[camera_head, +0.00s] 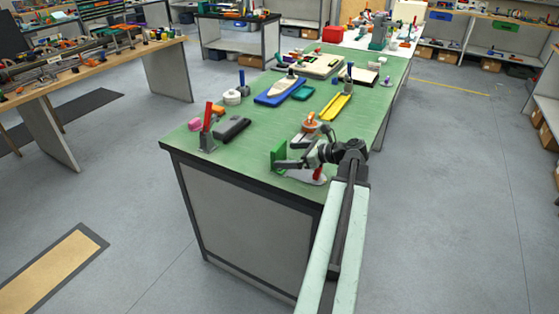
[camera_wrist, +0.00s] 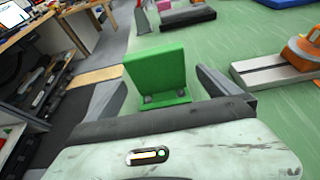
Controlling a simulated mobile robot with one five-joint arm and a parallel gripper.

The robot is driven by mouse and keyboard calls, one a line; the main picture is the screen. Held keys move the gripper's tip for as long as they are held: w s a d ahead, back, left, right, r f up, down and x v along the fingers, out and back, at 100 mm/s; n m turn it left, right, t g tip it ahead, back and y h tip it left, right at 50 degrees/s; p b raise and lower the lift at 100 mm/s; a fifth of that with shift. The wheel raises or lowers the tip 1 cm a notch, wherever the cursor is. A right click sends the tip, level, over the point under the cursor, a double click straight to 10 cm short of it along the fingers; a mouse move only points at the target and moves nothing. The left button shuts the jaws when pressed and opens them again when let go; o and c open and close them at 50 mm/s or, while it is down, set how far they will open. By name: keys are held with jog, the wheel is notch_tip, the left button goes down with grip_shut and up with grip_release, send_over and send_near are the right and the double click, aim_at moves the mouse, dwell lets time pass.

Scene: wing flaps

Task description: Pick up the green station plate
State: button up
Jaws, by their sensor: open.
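The green station plate (camera_head: 277,155) is a small bright green bracket near the front edge of the green workbench. In the wrist view the plate (camera_wrist: 155,70) shows an upright panel and a short foot with two dark bolts. My gripper (camera_head: 288,154) is open at bench height, right beside the plate. In the wrist view my gripper (camera_wrist: 160,88) has one finger on each side of the plate, with a visible gap on both sides. The plate's lower front is partly hidden by my gripper body.
A red-handled clamp (camera_head: 208,128) and a dark block (camera_head: 232,129) stand left on the bench. An orange-topped device (camera_head: 311,125) is close behind my gripper. A blue tray (camera_head: 275,95) and a yellow tray (camera_head: 336,106) lie farther back.

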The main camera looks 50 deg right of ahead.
jog(key=b+x, duration=0.1)
jog(key=x, duration=0.1)
jog(key=b+x, duration=0.1)
jog(key=x, duration=0.2)
jog(key=b+x, duration=0.1)
jog(key=x, duration=0.1)
jog(key=shift+a+f, duration=0.2)
jog(key=shift+f, duration=0.15)
jog(key=shift+r, duration=0.1)
jog(key=c, duration=1.4)
jog(key=shift+r, duration=0.1)
notch_tip(320, 180, up, 10)
jog(key=p, duration=1)
